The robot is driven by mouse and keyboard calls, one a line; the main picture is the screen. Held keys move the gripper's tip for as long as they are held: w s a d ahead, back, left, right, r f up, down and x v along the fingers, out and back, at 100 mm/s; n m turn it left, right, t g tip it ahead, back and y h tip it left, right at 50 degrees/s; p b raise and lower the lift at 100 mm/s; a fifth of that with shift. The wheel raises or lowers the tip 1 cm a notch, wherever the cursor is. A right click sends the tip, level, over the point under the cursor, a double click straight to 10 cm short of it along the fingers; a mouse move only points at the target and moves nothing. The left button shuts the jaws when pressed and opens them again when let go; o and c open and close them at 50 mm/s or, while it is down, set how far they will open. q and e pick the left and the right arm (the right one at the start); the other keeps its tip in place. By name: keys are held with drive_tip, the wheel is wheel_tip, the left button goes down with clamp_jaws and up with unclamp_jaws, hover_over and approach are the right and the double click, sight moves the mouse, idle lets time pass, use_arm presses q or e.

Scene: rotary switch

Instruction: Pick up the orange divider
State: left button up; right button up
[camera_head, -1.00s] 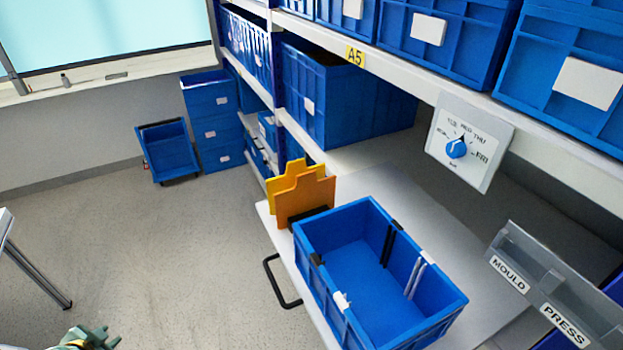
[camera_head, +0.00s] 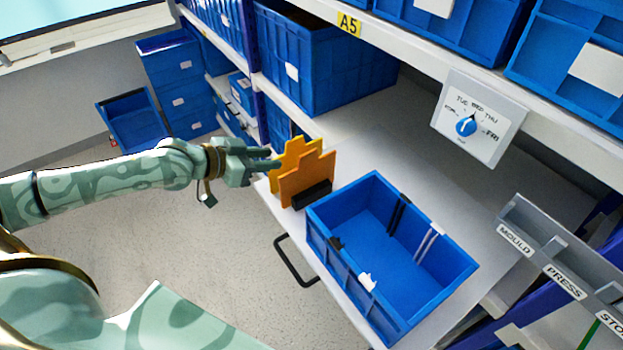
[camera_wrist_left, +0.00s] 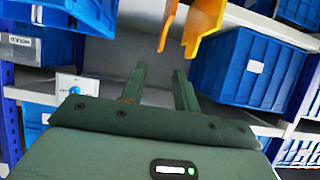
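The orange divider (camera_head: 309,178) stands upright in a dark holder (camera_head: 312,195) at the shelf's left edge. A yellow divider (camera_head: 285,160) stands just behind it, partly hidden. My left gripper (camera_head: 270,159) comes in from the left, its fingertips close to the yellow divider's left edge; I cannot tell whether they touch in the head view. In the left wrist view the gripper's fingers (camera_wrist_left: 160,70) are apart with nothing between them. Both dividers show beyond the fingertips at the top of that view, cut off by its edge. My right gripper is out of view.
A blue bin (camera_head: 385,260) stands right of the dividers on the pull-out shelf. A black handle (camera_head: 290,265) sticks out at the shelf's front. A rotary switch (camera_head: 467,125) hangs from the upper shelf. A grey labelled rack (camera_head: 555,265) stands at the right.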

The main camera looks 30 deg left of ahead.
sight(308, 153)
use_arm(q)
drive_tip(key=x, duration=0.7)
drive_tip(key=shift+a, duration=0.1)
drive_tip(key=shift+w+d+f, duration=0.15)
drive_tip(key=shift+w+d, duration=0.2)
drive_tip(key=shift+w, duration=0.15)
drive_tip(key=x, duration=0.4)
drive_tip(key=shift+w+d+p, duration=0.1)
drive_tip(key=shift+w+p, duration=0.2)
drive_tip(key=shift+s, duration=0.1)
clamp_jaws()
